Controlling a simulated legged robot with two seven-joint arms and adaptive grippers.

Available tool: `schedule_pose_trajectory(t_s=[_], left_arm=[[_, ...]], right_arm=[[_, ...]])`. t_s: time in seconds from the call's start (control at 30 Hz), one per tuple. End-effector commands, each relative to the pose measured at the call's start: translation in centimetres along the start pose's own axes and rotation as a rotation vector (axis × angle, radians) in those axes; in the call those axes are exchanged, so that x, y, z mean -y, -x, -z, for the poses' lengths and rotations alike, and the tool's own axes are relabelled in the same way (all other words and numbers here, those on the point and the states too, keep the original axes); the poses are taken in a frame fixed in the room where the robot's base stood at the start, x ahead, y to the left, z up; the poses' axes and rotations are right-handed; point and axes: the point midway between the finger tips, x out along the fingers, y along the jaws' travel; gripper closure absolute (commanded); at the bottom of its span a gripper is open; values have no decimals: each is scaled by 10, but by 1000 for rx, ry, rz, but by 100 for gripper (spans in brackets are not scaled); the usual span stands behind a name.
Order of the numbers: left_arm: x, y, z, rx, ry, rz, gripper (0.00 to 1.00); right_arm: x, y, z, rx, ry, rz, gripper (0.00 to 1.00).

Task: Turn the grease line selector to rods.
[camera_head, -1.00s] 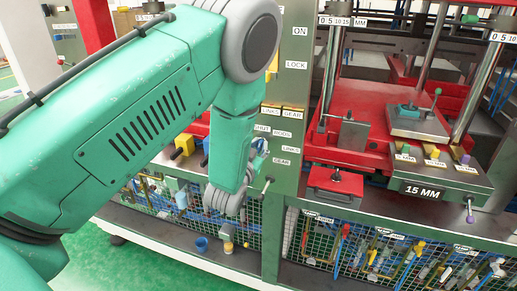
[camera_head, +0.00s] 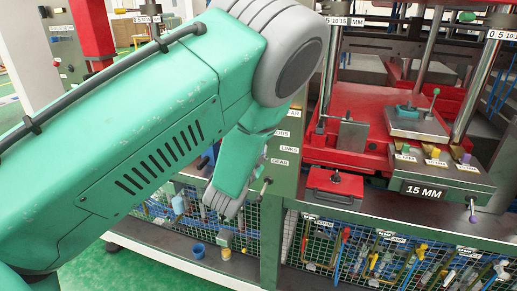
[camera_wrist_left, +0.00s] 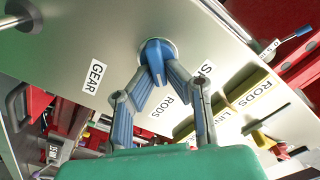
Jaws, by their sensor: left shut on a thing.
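The grease line selector is a blue handle (camera_wrist_left: 154,52) on a round pale base on a green-grey panel, seen in the left wrist view. My left gripper (camera_wrist_left: 156,70) is shut on this handle, its two blue-grey fingers on either side. A GEAR label (camera_wrist_left: 95,76) lies left of the handle, a RODS label (camera_wrist_left: 162,105) lies below it between the fingers, and a partly covered label (camera_wrist_left: 205,70) lies to the right.
A lever with a dark ball (camera_head: 266,182) sticks out below the labels. A red box (camera_head: 335,186) stands on the bench to the right, below the press. Mesh-fronted tool bins (camera_head: 360,250) run underneath. Yellow-backed labels (camera_wrist_left: 250,95) sit right of the selector.

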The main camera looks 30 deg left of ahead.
Motion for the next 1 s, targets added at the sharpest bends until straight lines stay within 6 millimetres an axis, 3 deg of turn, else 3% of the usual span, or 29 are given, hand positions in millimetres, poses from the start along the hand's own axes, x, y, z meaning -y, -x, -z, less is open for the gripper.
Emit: schedule_pose_trajectory(t_s=[0.33, 0.37, 0.4, 0.77, 1.0], left_arm=[[1, -2, 5, -12, -1, 3, 100], [1, -2, 5, -12, -1, 3, 78], [1, -2, 4, -11, -1, 3, 69], [0, 2, 1, -2, -1, -1, 69], [-1, 40, 0, 0, -2, -3, 69]], right_arm=[[0, 0, 0, 0, 0, 0, 60], [0, 0, 0, 0, 0, 0, 60], [0, 0, 0, 0, 0, 0, 60], [0, 1, -3, -2, 0, 0, 60], [0, 1, -3, -3, 0, 0, 60]])
